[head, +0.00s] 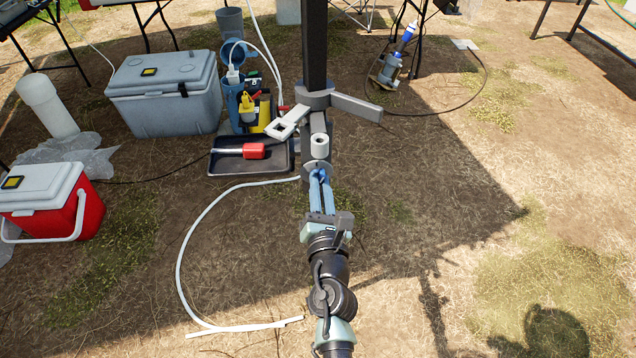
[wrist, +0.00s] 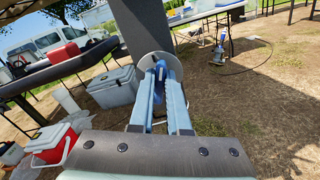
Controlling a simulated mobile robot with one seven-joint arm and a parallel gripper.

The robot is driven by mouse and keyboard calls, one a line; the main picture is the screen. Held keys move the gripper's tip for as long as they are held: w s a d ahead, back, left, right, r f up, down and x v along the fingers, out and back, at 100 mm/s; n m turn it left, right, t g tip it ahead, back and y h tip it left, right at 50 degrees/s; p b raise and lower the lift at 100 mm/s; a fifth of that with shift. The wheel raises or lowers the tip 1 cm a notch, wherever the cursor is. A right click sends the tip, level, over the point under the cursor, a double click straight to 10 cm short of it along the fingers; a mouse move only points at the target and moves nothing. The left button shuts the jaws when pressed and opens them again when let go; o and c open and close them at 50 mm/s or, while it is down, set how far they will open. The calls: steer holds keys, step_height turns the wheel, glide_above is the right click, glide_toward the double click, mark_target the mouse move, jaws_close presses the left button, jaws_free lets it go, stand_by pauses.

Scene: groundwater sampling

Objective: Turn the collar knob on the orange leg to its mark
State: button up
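A blue knob (head: 322,177) sits on a round grey disc (head: 316,168) at the foot of a dark upright post (head: 314,45) in the head view. The post and its leg parts look grey; I see no orange leg. My gripper (head: 321,180) reaches the knob from the near side, with one long pale-blue finger on each side of it. In the wrist view the knob (wrist: 160,74) shows between the fingertips (wrist: 161,82), in front of the disc (wrist: 159,61). Whether the fingers press on it is too small to tell. No mark can be made out.
A black tray (head: 220,166) with a red-ended tool (head: 252,151) lies left of the post. A grey cooler (head: 165,100) and a red cooler (head: 55,205) stand further left. A white tube (head: 180,260) curves over the ground. The ground on the right is mostly clear.

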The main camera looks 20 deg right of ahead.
jaws_close()
steer(key=n, duration=0.4)
steer(key=shift+a, duration=0.15)
steer(key=o, duration=0.7)
jaws_free()
steer(key=shift+c, duration=0.2)
steer(key=v, duration=1.3)
